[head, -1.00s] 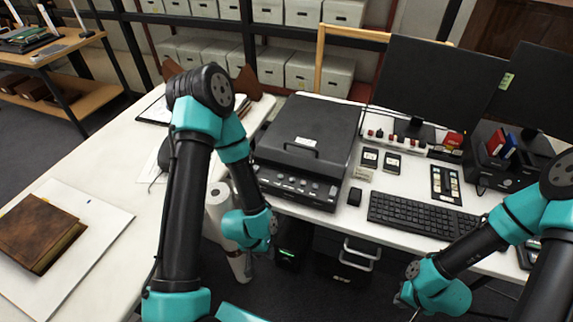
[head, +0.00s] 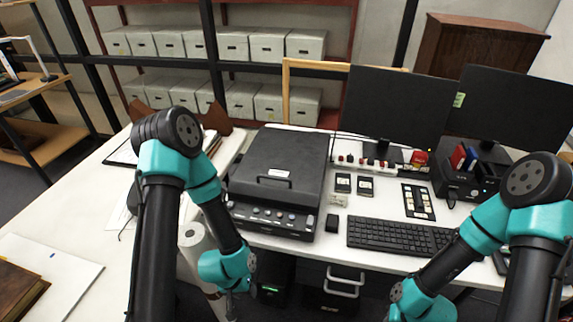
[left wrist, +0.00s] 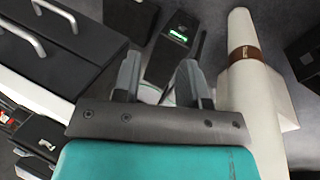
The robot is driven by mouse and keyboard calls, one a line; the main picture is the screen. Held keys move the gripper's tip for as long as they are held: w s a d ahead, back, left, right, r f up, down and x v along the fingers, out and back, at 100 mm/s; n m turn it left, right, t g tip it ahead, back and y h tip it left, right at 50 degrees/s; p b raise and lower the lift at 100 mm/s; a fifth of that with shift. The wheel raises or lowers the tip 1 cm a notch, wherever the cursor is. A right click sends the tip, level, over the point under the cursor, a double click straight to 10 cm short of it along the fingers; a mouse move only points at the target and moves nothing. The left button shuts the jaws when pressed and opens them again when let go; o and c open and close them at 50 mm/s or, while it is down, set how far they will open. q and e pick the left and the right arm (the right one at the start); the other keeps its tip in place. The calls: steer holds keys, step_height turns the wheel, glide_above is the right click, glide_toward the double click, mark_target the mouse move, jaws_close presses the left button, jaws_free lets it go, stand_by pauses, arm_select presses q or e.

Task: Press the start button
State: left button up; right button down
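A black flatbed scanner (head: 278,165) with its lid closed stands on the white desk. Its front panel has a row of small round buttons (head: 279,216); their labels are too small to read, so I cannot tell which is the start button. My left gripper (head: 234,304) hangs low in front of the desk, below and left of the panel, clear of the buttons. In the left wrist view its two fingers (left wrist: 160,85) are apart with nothing held between them. My right arm's wrist is at the lower right; its fingers are outside the frame.
A black unit with a green light (head: 272,282) is under the desk.

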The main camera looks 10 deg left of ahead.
arm_select(q)
jaws_close()
stand_by(1.6)
